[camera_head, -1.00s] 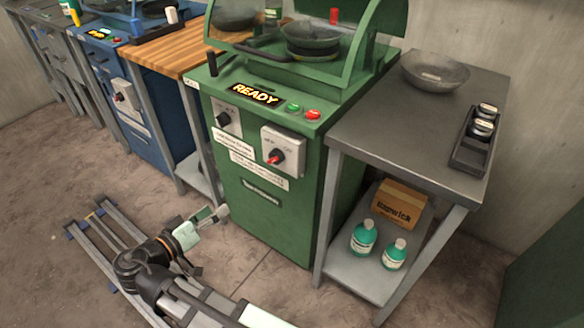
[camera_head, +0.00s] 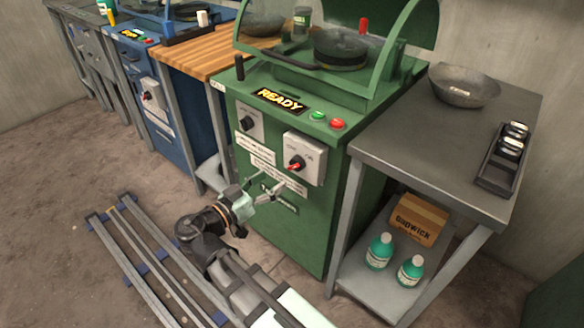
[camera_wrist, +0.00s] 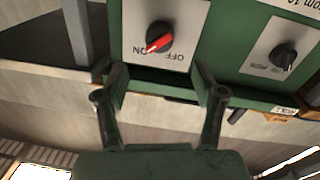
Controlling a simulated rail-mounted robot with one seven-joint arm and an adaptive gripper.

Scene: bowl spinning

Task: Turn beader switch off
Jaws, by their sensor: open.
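The green machine (camera_head: 315,215) has a white plate with a rotary switch (camera_head: 297,165), its knob black with a red-tipped pointer. In the wrist view the switch (camera_wrist: 159,38) appears upside down, and the red tip points at ON. The machine's name is too small to read, so I cannot tell if it is the beader. My gripper (camera_head: 270,187) is below and in front of this switch. It is open and empty, with its fingers (camera_wrist: 160,75) apart on either side of the switch in the wrist view, not touching it.
A second black knob (camera_head: 248,121) sits left of the switch. Above are a READY display (camera_head: 278,101), a green button (camera_head: 317,115) and a red button (camera_head: 338,125). A grey table (camera_head: 440,135) stands right. A blue machine (camera_head: 155,115) with a similar switch stands left.

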